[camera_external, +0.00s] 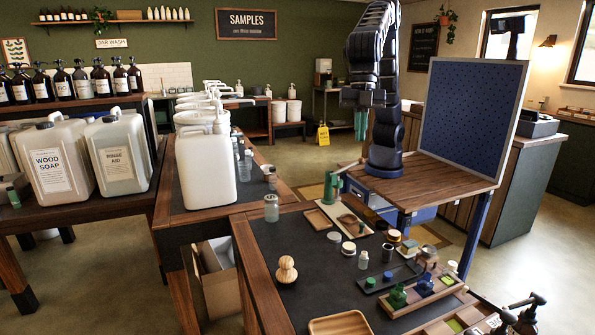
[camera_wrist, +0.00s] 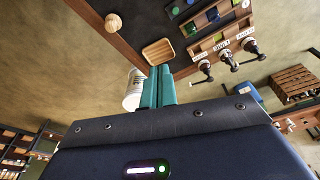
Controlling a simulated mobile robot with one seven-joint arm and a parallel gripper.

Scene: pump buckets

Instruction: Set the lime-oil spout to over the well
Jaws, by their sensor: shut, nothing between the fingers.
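My gripper (camera_external: 361,124) hangs in mid-air near the arm's base, above and behind the table; its teal fingers are together and empty. The fingers also show in the wrist view (camera_wrist: 158,86). Black pump spouts stand in a row at the right of the wrist view: one (camera_wrist: 205,68), a middle one (camera_wrist: 229,61) and a right one (camera_wrist: 252,46). Small cards by them are too small to read, so I cannot tell which is lime-oil. A wooden block with coloured wells (camera_wrist: 212,42) lies beside them. In the external view a lime-green well (camera_external: 455,325) and black pumps (camera_external: 530,312) show, partly cut off.
The dark worktable (camera_external: 315,262) holds a wooden knob (camera_external: 287,270), an empty wooden tray (camera_external: 340,324), small jars and a green-bottle rack (camera_external: 424,296). A white pump jug (camera_external: 207,165) stands at left. A blue pegboard (camera_external: 472,108) rises right of my arm.

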